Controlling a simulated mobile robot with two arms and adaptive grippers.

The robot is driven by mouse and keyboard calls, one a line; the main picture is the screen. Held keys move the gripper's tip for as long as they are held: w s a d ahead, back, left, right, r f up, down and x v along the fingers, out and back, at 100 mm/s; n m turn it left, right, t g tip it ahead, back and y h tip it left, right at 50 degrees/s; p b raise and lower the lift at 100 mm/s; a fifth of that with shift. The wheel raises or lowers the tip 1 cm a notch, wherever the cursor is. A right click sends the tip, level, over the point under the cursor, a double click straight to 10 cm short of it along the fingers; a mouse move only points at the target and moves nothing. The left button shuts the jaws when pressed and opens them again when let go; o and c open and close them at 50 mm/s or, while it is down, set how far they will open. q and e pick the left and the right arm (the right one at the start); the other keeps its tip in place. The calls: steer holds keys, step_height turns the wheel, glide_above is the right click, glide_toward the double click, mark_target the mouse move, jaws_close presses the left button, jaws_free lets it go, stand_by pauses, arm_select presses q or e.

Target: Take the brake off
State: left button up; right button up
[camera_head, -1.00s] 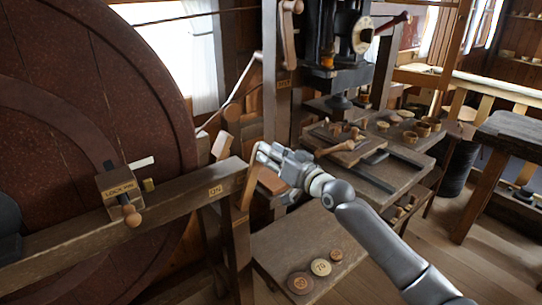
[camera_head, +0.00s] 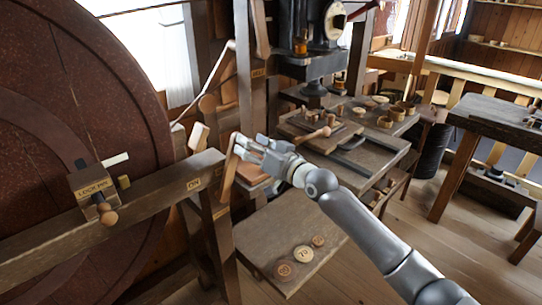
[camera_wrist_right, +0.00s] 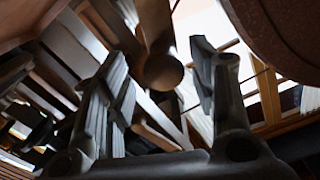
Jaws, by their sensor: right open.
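A wooden lever (camera_head: 229,168), which looks like the brake handle, stands at the end of the wooden beam (camera_head: 130,204), beside its "ON" label (camera_head: 193,184). My right gripper (camera_head: 243,147) is at the top of this lever, its fingers pointing left. In the right wrist view the gripper (camera_wrist_right: 160,85) is open, and a round-ended wooden handle (camera_wrist_right: 163,72) shows between its fingers; I cannot tell whether they touch. The big rust-brown wheel (camera_head: 70,70) stands behind the beam. My left gripper is not in view.
A block labelled "LOCK PIN" (camera_head: 94,189) with a wooden knob sits on the beam. A low bench (camera_head: 265,245) with several numbered discs is below my right arm. A workbench (camera_head: 385,155) with a press, tools and small bowls stands behind it.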

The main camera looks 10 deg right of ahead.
steer(key=v, duration=1.1)
steer(key=shift+w, duration=0.15)
